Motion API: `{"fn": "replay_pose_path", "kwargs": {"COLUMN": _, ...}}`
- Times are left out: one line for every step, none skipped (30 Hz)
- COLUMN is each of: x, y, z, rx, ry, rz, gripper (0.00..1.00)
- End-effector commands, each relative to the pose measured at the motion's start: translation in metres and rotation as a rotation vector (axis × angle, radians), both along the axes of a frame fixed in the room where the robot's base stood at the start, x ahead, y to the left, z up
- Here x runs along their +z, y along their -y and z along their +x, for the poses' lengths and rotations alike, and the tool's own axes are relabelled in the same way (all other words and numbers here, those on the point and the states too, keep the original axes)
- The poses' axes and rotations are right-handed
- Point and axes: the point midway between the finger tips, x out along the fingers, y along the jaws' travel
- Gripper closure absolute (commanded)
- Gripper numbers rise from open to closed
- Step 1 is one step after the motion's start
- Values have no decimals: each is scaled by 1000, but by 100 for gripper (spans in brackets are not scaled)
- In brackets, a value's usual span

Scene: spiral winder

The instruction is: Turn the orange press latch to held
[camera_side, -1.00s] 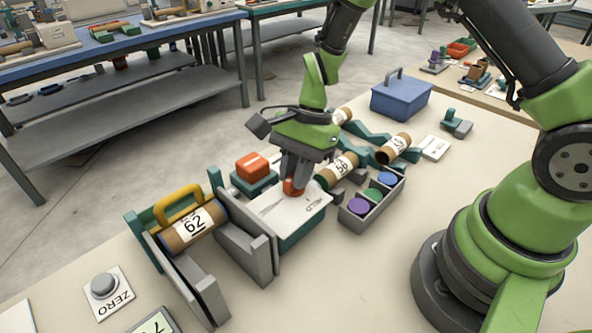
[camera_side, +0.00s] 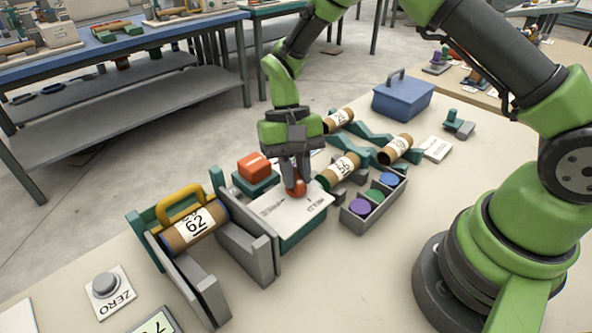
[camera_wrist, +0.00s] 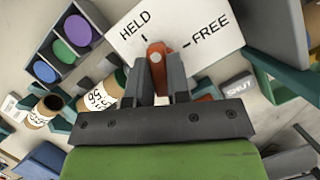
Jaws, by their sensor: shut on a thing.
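The orange press latch (camera_side: 297,189) stands on a white-topped plate (camera_side: 278,214) on a teal base. In the wrist view the latch (camera_wrist: 157,62) sits between the two grey fingers, its lower part hidden by them. The plate (camera_wrist: 222,14) carries the words HELD and FREE, each with a tick mark. The latch's visible end lies between the two ticks, closer to the HELD tick. My gripper (camera_side: 296,180) points down over the plate and is shut on the latch; it also shows in the wrist view (camera_wrist: 157,80).
A grey stand holds a roll marked 62 (camera_side: 192,229) under a yellow handle, left of the plate. An orange block (camera_side: 253,165) sits behind it. A tray of coloured discs (camera_side: 348,212) and several labelled rolls stand close on the right.

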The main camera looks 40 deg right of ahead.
Motion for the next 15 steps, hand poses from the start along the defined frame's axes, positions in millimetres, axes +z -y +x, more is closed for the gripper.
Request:
{"fn": "replay_pose_path", "kwargs": {"x": -2, "y": -2, "z": 0, "rx": 46, "ry": -1, "rz": 2, "gripper": 100}}
{"fn": "replay_pose_path", "kwargs": {"x": -2, "y": -3, "z": 0, "rx": 75, "ry": 0, "rz": 2, "gripper": 100}}
{"fn": "replay_pose_path", "kwargs": {"x": -2, "y": -3, "z": 0, "rx": 110, "ry": 0, "rz": 2, "gripper": 100}}
{"fn": "replay_pose_path", "kwargs": {"x": -2, "y": -3, "z": 0, "rx": 136, "ry": -1, "rz": 3, "gripper": 100}}
{"fn": "replay_pose_path", "kwargs": {"x": -3, "y": -3, "z": 0, "rx": 161, "ry": -1, "rz": 2, "gripper": 100}}
{"fn": "replay_pose_path", "kwargs": {"x": -3, "y": -3, "z": 0, "rx": 193, "ry": -1, "rz": 2, "gripper": 100}}
{"fn": "replay_pose_path", "kwargs": {"x": -3, "y": -3, "z": 0, "rx": 218, "ry": -1, "rz": 2, "gripper": 100}}
{"fn": "replay_pose_path", "kwargs": {"x": -3, "y": -3, "z": 0, "rx": 239, "ry": -2, "rz": 2, "gripper": 100}}
{"fn": "replay_pose_path", "kwargs": {"x": -3, "y": -3, "z": 0, "rx": 269, "ry": -2, "rz": 3, "gripper": 100}}
{"fn": "replay_pose_path", "kwargs": {"x": -3, "y": -3, "z": 0, "rx": 288, "ry": -1, "rz": 2, "gripper": 100}}
{"fn": "replay_pose_path", "kwargs": {"x": -3, "y": -3, "z": 0, "rx": 308, "ry": -1, "rz": 2, "gripper": 100}}
{"fn": "replay_pose_path", "kwargs": {"x": -3, "y": -3, "z": 0, "rx": 331, "ry": -1, "rz": 2, "gripper": 100}}
{"fn": "replay_pose_path", "kwargs": {"x": -3, "y": -3, "z": 0, "rx": 349, "ry": -1, "rz": 2, "gripper": 100}}
{"fn": "replay_pose_path", "kwargs": {"x": -3, "y": -3, "z": 0, "rx": 365, "ry": -2, "rz": 2, "gripper": 100}}
{"fn": "replay_pose_path", "kwargs": {"x": -3, "y": -3, "z": -1, "rx": 382, "ry": -2, "rz": 3, "gripper": 100}}
